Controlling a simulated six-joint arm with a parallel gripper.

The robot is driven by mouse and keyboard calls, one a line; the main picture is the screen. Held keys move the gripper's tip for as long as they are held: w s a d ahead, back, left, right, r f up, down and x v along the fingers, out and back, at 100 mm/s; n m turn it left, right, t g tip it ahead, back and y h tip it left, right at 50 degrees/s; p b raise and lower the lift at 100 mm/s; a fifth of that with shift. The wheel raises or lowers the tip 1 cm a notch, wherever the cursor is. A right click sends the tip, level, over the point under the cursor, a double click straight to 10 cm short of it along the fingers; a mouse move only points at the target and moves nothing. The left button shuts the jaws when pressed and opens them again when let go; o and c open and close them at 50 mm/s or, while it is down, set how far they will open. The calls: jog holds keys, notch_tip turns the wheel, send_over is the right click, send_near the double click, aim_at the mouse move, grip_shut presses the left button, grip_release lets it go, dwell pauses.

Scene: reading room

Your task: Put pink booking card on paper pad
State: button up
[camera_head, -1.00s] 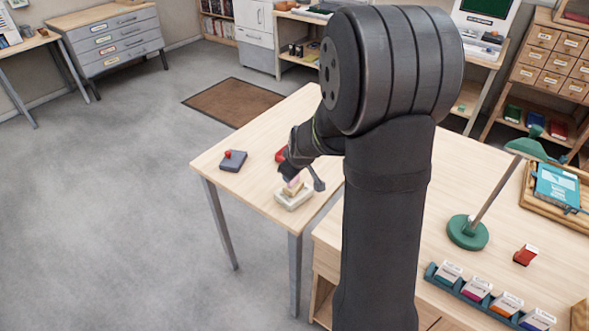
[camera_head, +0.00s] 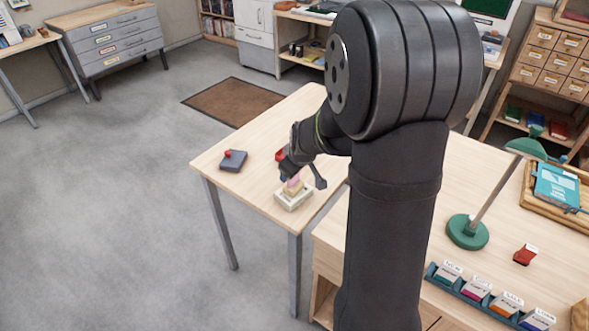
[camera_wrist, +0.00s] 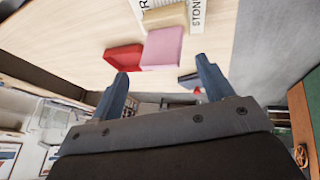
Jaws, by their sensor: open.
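The pink booking card (camera_wrist: 162,47) shows in the wrist view as a small pink block just beyond my fingertips. It also shows in the head view (camera_head: 293,182), over a beige block (camera_wrist: 165,15) in a white holder (camera_head: 293,199) on the small table. In the wrist view the pink and beige pieces meet; I cannot tell the exact contact. White surfaces with black letters lie beside the beige block. I cannot tell which piece is the paper pad. My gripper (camera_wrist: 162,68) is open and empty, close to the pink card; it also shows in the head view (camera_head: 303,173).
A red block (camera_wrist: 123,58) lies beside the pink card. A grey box with a red button (camera_head: 233,160) stands on the same table (camera_head: 230,178). A larger table at right holds a green lamp (camera_head: 468,232), a red item (camera_head: 526,254) and a card rack (camera_head: 480,298).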

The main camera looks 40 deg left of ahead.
jog(key=v, duration=1)
jog(key=shift+s, duration=0.15)
jog(key=x, duration=1.2)
jog(key=shift+r, duration=0.1)
